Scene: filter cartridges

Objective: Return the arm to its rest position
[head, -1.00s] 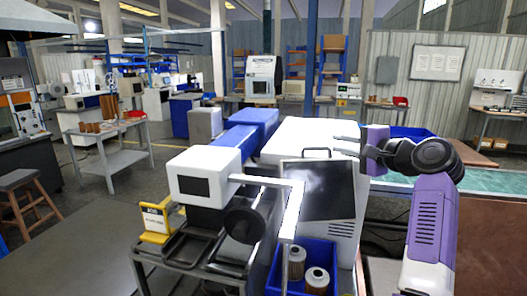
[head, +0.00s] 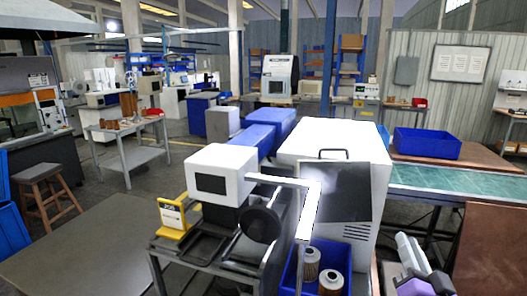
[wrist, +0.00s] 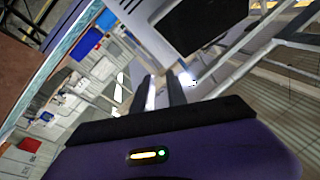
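My gripper (wrist: 160,80) shows in the wrist view with its two dark fingers apart and nothing between them. Most of my arm is outside the head view.
A white machine (head: 335,142) with a dark panel stands in the middle, beside a smaller white unit (head: 222,160) on a dark frame. A green conveyor (head: 450,182) runs to the right, with a blue crate (head: 427,143) behind it. A stool (head: 40,173) stands at left.

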